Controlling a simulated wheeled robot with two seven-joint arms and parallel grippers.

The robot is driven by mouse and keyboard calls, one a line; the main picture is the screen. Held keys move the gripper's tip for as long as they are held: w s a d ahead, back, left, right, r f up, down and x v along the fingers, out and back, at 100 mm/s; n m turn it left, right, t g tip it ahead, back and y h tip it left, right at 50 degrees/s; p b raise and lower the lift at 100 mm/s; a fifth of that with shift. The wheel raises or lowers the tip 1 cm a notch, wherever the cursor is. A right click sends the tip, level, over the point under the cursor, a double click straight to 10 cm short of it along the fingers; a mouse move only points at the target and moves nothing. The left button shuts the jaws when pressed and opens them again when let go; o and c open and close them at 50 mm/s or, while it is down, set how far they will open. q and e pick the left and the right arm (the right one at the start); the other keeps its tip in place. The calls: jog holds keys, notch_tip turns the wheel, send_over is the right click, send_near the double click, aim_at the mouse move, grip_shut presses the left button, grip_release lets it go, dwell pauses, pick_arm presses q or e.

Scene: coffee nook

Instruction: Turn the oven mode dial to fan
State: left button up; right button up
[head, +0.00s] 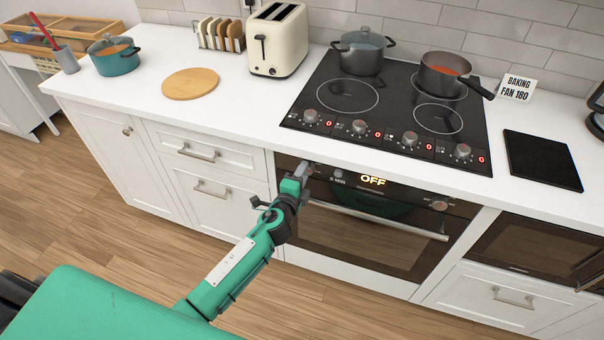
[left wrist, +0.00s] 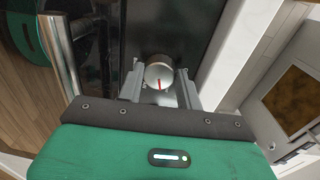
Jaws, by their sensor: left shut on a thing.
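The oven (head: 373,226) is under the hob, and its display (head: 372,181) reads OFF. My left gripper (head: 303,172) is at the left end of the oven's control panel. In the left wrist view its jaws (left wrist: 160,82) are shut on a round silver dial (left wrist: 158,72) with a red pointer line, one finger on each side. In the head view the gripper hides this dial. A second oven dial (head: 440,204) is at the panel's right end. My right gripper is not in view.
The oven handle (head: 378,220) runs below the panel. Hob knobs (head: 410,139) with red zeros line the hob's front. Two pots (head: 362,52) (head: 441,72) stand on the hob. A sign (head: 517,88) reads BAKING FAN 180. A toaster (head: 279,40) stands left of the hob.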

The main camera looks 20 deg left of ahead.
pick_arm(q)
jog(key=m+p, duration=0.1)
jog(key=m, duration=0.4)
jog(key=shift+d+y, duration=0.1)
jog(key=shift+y, duration=0.2)
jog(key=m, duration=0.3)
jog(key=shift+p, duration=0.3)
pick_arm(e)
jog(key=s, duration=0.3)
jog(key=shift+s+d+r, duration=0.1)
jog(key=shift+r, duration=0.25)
pick_arm(q)
jog(key=shift+m, duration=0.4)
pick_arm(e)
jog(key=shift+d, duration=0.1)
pick_arm(q)
jog(key=o, duration=1)
jog(key=shift+s, duration=0.15)
jog(key=shift+s+r+b, duration=0.2)
jog(key=shift+s+b, duration=0.25)
jog(key=shift+s, duration=2.95)
jog(key=shift+s+r+b, duration=0.2)
jog(key=shift+s+b, duration=0.25)
jog(key=shift+s, duration=2.9)
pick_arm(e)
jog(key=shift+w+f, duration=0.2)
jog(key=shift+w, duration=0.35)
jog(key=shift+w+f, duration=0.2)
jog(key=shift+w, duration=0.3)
